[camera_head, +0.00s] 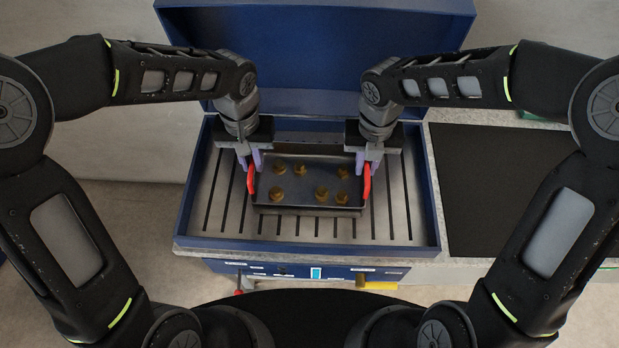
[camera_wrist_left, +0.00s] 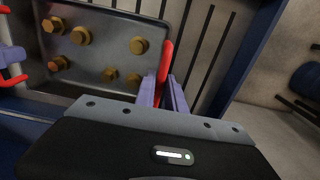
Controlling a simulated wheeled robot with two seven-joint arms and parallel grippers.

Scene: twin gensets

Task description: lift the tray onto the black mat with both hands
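The grey metal tray (camera_head: 305,208) holds several brass bolts (camera_head: 321,194) and has a red handle at each end. It is inside the blue open-lidded box, over the slatted floor; I cannot tell if it touches the floor. My left gripper (camera_head: 250,162) is shut on the left red handle (camera_head: 251,178); in the left wrist view its purple fingers (camera_wrist_left: 163,95) are close on both sides of that handle (camera_wrist_left: 165,60). My right gripper (camera_head: 367,163) has its fingers close around the right red handle (camera_head: 366,181). The black mat (camera_head: 490,185) lies bare to the right.
The blue box's side wall (camera_head: 428,190) and front wall (camera_head: 305,250) stand around the tray, the right one between it and the mat. The raised blue lid (camera_head: 310,45) is behind my wrists. A grey speckled worktop (camera_head: 470,117) surrounds the mat.

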